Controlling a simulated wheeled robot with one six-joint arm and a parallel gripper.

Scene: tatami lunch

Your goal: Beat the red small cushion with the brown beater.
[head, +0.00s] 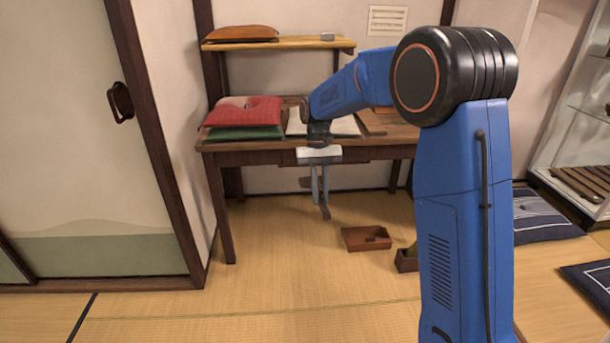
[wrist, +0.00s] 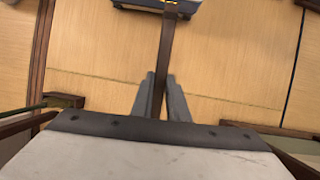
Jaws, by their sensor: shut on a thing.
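The red small cushion (head: 245,110) lies on a green cushion (head: 243,133) at the left end of the wooden desk (head: 228,146). My gripper (head: 322,205) points down in front of the desk's edge, below the desktop and to the right of the cushions. It is shut on the brown beater, whose long flat brown strip (wrist: 166,50) runs up between the fingers in the wrist view. In the head view the beater is mostly hidden, and its beating end cannot be made out. The beater is apart from the red cushion, which I cannot see in the wrist view.
An orange-brown cushion (head: 241,33) lies on the shelf (head: 282,43) above the desk. An open book (head: 297,124) lies beside the cushions. A wooden tray (head: 367,239) and a small box (head: 406,261) stand on the floor. The tatami at front left is clear.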

